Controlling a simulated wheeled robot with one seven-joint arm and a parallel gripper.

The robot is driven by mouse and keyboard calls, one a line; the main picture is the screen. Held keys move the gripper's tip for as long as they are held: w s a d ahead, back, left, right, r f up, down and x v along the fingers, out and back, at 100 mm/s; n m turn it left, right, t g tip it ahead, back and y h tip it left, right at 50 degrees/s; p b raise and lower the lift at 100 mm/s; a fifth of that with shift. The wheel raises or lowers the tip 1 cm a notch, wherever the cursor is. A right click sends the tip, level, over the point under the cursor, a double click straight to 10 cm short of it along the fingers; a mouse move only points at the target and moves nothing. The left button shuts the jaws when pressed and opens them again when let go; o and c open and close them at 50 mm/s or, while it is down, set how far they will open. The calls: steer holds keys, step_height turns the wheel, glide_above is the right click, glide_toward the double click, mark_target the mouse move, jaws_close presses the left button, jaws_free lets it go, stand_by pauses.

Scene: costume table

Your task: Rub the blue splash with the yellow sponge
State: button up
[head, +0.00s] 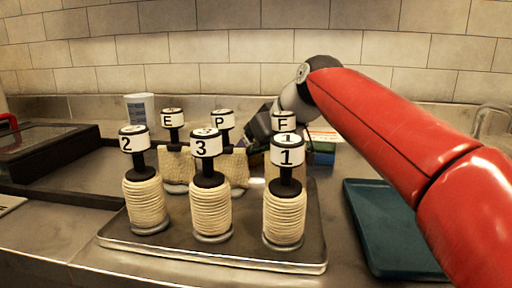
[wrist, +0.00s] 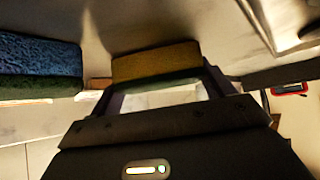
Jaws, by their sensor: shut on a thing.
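The yellow sponge (wrist: 157,62), with a green layer on one side, sits between the two fingertips of my gripper (wrist: 158,82) in the wrist view. The gripper is shut on it. In the head view my gripper (head: 258,137) is behind the labelled posts, and its fingertips and the sponge are hidden there. I cannot make out the blue splash in either view. A blue sponge (wrist: 40,56) with a green layer is left of the yellow one in the wrist view, apart from it.
Several numbered and lettered posts, some wrapped in rope, stand on a metal tray (head: 180,247) in front of my gripper. A white cup (head: 139,110) stands at the back left. A dark teal tray (head: 385,235) lies at the right. A dark case (head: 45,155) is at the left.

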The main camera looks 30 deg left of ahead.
step_height(320, 180, up, 4)
steer(key=p, duration=0.3)
steer(key=shift+f, duration=0.15)
steer(key=shift+r, duration=1.15)
steer(key=shift+r, duration=0.1)
steer(key=shift+r, duration=1.4)
